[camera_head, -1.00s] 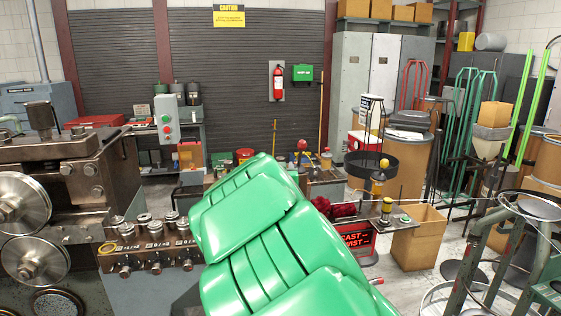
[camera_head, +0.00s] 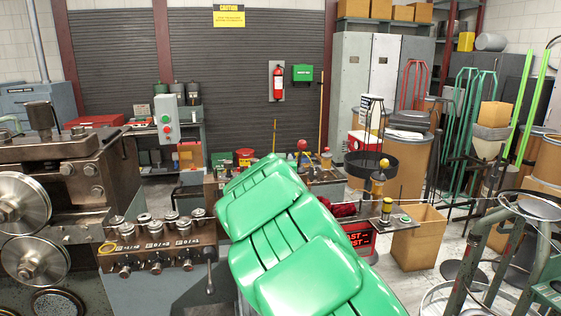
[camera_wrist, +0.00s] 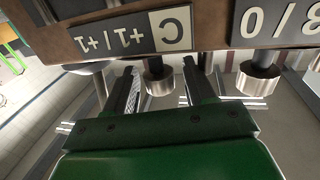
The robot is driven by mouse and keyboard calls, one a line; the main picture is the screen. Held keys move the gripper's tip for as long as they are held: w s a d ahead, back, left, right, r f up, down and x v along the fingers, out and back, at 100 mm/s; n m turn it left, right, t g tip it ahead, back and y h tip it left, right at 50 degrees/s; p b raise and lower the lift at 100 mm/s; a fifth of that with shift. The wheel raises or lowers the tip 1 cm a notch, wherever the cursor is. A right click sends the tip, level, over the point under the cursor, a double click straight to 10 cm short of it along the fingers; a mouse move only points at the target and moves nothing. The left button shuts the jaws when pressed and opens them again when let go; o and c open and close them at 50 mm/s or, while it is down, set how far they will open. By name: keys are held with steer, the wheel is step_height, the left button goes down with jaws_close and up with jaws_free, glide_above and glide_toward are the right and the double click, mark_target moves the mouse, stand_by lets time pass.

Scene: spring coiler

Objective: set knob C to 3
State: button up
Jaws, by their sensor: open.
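In the wrist view, which sees the panel upside down, a plate (camera_wrist: 130,32) is marked with the letter C and more characters. A short metal knob (camera_wrist: 158,80) stands beside that letter. My gripper (camera_wrist: 161,72) is open, one dark finger on each side of this knob in the picture. Gaps show on both sides; I cannot tell how deep the fingertips reach. The knob's setting cannot be read. In the head view, the control panel (camera_head: 110,262) carries several knobs, and my green arm stands to its right. My gripper is not visible there.
A neighbouring knob (camera_wrist: 258,78) sits to the right in the wrist view, beside another marked plate (camera_wrist: 276,22). Upper dials (camera_head: 171,216) line the panel top. A dark lever (camera_head: 209,272) stands at the panel's right end. Large rollers (camera_head: 24,200) are at left.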

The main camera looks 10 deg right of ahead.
steer(key=shift+w, duration=0.1)
steer(key=c, duration=0.9)
steer(key=shift+r, duration=0.1)
